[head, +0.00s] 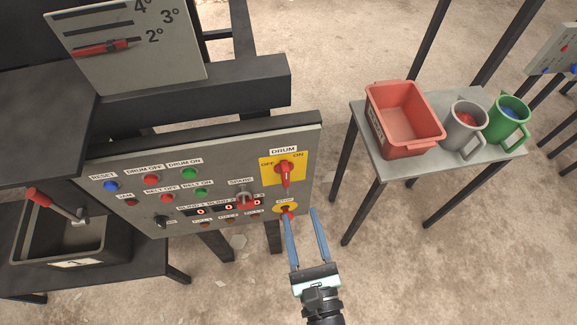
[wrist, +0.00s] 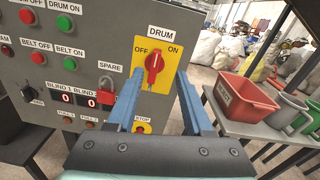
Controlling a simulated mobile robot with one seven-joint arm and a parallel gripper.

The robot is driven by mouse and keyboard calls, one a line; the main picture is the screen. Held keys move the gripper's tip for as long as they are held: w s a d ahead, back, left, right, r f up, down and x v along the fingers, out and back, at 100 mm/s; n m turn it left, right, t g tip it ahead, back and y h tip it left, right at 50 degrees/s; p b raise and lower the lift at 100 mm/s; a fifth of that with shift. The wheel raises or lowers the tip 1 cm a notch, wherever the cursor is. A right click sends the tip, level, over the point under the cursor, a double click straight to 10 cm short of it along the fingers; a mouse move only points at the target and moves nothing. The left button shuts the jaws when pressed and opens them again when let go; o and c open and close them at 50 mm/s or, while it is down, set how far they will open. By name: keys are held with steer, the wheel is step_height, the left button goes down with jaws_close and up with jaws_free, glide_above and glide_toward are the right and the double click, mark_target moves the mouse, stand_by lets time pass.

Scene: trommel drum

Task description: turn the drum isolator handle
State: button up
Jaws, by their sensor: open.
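The drum isolator handle (head: 285,172) is a red rotary handle on a yellow plate (head: 298,161) labelled DRUM, with OFF at left and ON at right. It sits at the right end of the grey control panel (head: 130,219). In the wrist view the handle (wrist: 154,64) stands about upright, its narrow end up between the OFF and ON words. My gripper (head: 299,210) has two blue fingers and is open and empty. In the wrist view the fingertips (wrist: 158,72) appear on either side of the handle's lower part; I cannot tell whether they touch it.
A red padlock (wrist: 107,96) hangs at the SPARE switch, left of the yellow plate. A red STOP button (head: 286,210) is below the handle. A side table (head: 384,168) at right holds a red bin (head: 405,140), a grey mug (head: 466,139) and a green mug (head: 507,135).

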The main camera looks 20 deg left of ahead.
mark_target(286, 174)
steer(key=shift+m, duration=0.9)
steer(key=x, duration=0.3)
steer(key=p+x, duration=0.1)
steer(key=x, duration=0.3)
steer(key=p+x, duration=0.1)
steer(key=x, duration=0.3)
steer(key=shift+a+f, duration=0.4)
jaws_close()
